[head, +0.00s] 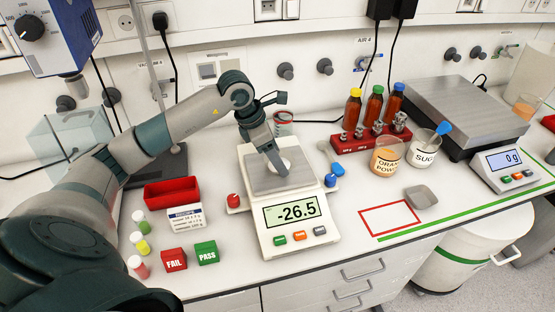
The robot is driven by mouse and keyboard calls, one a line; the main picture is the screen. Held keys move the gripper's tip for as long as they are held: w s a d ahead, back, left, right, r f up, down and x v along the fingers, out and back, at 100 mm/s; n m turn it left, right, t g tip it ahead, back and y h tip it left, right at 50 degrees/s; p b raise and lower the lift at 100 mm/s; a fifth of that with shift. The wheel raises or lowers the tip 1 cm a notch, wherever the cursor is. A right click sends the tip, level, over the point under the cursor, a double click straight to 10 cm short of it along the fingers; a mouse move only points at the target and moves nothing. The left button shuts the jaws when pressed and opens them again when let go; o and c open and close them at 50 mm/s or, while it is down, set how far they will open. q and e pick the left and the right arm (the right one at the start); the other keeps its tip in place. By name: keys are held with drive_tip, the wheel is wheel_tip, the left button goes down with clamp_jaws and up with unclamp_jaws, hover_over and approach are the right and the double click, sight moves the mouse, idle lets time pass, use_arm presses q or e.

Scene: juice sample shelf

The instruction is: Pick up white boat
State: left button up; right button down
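A small white boat (288,162) shows on the metal pan (257,181) of the small balance, partly hidden behind my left gripper. My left gripper (279,169) points down over the pan, right at the boat. Its fingers overlap the boat in the picture, so I cannot tell whether they are open or shut on it. The balance display (291,212) reads -26.5. My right gripper is not in view.
Orange powder (387,155) and sugar (424,149) jars stand right of the balance. Bottles in a red rack (368,139) stand behind. A red tray (171,193) sits left.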

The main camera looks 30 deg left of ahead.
use_arm(q)
drive_tip(key=shift+r, duration=0.1)
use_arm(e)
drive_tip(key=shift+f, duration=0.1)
